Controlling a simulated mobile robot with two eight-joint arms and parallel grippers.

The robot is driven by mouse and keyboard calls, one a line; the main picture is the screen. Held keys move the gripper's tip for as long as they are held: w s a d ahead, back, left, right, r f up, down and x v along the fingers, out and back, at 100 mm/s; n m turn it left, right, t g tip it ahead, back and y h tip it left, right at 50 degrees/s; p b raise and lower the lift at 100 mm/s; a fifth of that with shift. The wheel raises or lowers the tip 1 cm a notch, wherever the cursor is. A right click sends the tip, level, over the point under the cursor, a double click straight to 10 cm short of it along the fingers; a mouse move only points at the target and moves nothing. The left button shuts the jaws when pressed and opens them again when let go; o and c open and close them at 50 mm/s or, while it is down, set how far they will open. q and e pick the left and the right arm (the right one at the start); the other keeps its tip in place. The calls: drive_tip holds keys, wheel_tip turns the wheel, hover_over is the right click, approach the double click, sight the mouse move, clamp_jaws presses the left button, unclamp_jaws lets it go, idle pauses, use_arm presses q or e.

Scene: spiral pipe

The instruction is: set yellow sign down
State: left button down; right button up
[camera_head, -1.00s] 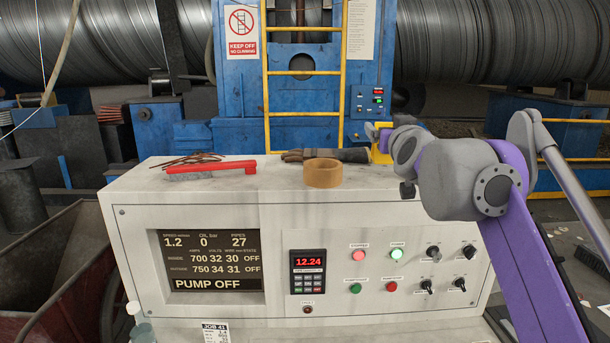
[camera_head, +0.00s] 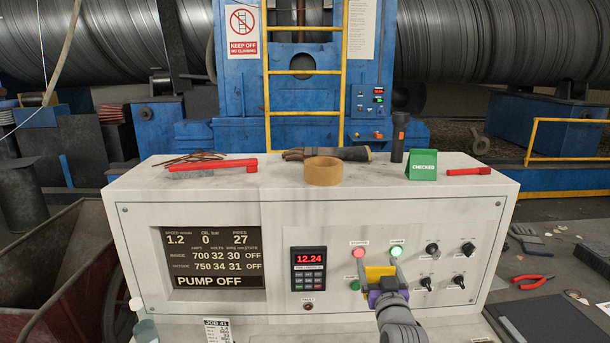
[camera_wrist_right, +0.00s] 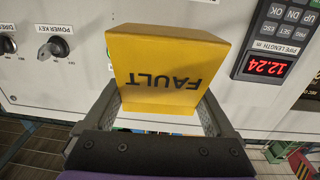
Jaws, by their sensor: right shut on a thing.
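The yellow sign (camera_head: 380,274) is in front of the white console's panel, below the lit buttons. In the right wrist view the yellow sign (camera_wrist_right: 168,68) is a block-like tent form with the word FAULT upside down. My right gripper (camera_head: 379,267) is shut on it, one finger on each side. The sign is raised above the low ledge (camera_head: 450,325) at the console's foot; whether its lower edge touches anything is hidden. My left gripper is not in view.
A green CHECKED sign (camera_head: 422,165), torch (camera_head: 399,137), tape roll (camera_head: 323,171), glove (camera_head: 327,153) and red-handled brush (camera_head: 212,165) stand on the console top. Switches (camera_head: 432,249) and buttons sit close to my gripper. Red pliers (camera_head: 532,280) lie at the right.

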wheel_tip(320, 180, down, 15)
drive_tip(key=shift+s, duration=0.35)
drive_tip(key=shift+s+r, duration=0.1)
